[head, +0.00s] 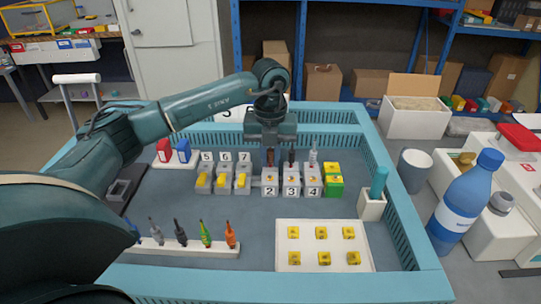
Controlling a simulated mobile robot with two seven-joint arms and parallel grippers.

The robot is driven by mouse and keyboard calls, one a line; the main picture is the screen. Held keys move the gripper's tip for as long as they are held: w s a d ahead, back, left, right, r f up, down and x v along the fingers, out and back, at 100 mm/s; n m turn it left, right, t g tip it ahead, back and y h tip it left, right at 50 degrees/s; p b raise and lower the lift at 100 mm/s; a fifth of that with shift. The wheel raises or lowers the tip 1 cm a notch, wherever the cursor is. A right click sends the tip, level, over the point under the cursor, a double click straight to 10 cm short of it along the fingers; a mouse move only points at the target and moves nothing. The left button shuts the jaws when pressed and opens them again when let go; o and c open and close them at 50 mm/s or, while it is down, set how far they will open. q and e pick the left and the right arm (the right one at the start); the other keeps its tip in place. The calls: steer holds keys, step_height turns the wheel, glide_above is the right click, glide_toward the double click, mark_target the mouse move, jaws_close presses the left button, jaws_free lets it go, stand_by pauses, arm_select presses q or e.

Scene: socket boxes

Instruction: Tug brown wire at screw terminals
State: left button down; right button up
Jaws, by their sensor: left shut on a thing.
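Three grey screw terminal blocks, labelled 2 (270,189), 3 (291,190) and 4 (313,191), stand in a row on the blue-rimmed tray. A brown wire (270,158) rises at block 2, largely hidden by my left gripper. My left gripper (270,152) comes down from above and is shut on this brown wire, just above block 2. A dark brown upright piece (291,158) stands behind block 3 and a grey one (313,154) behind block 4. My right gripper is not in view.
Yellow-green blocks (334,187) adjoin block 4. Grey blocks with yellow levers (222,182) stand left. A white plate with yellow pieces (322,232), a screwdriver rack (185,247) and a teal-handled holder (372,209) stand nearby. A blue bottle (465,203) stands outside the tray (421,250).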

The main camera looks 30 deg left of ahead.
arm_select(q)
steer(key=c, duration=1.3)
jaws_free()
steer(key=shift+o, duration=0.3)
steer(key=o, duration=0.3)
step_height(320, 180, up, 8)
steer(key=p, duration=0.6)
steer(key=shift+f, duration=0.2)
